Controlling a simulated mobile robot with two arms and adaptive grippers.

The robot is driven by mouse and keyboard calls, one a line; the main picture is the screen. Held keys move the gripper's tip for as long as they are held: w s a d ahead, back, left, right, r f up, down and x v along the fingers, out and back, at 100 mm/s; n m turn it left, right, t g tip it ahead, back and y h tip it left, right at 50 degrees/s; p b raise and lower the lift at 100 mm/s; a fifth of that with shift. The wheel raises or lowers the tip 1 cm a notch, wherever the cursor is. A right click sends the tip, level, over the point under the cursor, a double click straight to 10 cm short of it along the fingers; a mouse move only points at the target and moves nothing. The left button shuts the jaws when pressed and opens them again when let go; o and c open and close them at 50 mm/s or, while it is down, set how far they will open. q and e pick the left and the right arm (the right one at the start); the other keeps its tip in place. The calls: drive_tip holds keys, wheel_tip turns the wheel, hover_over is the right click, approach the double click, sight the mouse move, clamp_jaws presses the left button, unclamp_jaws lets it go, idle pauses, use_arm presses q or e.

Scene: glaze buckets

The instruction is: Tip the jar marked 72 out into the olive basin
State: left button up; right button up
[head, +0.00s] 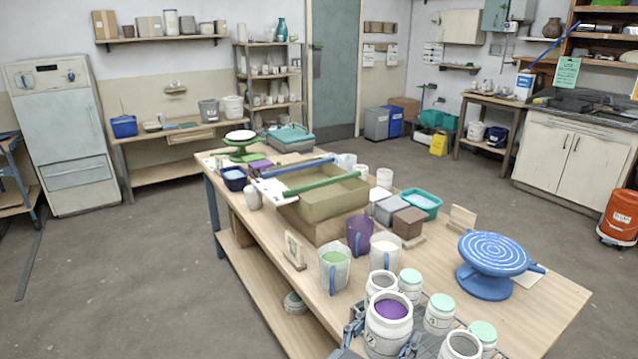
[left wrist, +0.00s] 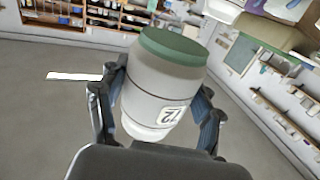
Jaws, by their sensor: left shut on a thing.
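My left gripper (head: 386,336) is at the bottom of the head view, its fingers on either side of a white jar with purple glaze inside (head: 388,310). The jar is open and looks upright. In the left wrist view the gripper (left wrist: 158,115) is shut on a grey-white jar (left wrist: 155,90) with a label reading 72 and a dark green end. The olive basin (head: 325,210) stands on a wooden block mid-table, beyond the jar and apart from it. A blue bar and a green bar lie across its top. My right gripper is not in view.
Several jars, some with mint lids (head: 440,312), stand close to the held jar. A cup of green glaze (head: 334,268), a purple pitcher (head: 360,234) and a white pitcher (head: 385,252) stand between it and the basin. A blue turntable (head: 492,262) is at right.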

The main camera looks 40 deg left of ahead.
use_arm(q)
drive_tip(key=shift+s+f, duration=0.2)
drive_tip(key=s+a+f, duration=0.1)
drive_tip(key=s+f, duration=0.5)
drive_tip(key=s, duration=0.1)
drive_tip(key=shift+a+f, duration=0.3)
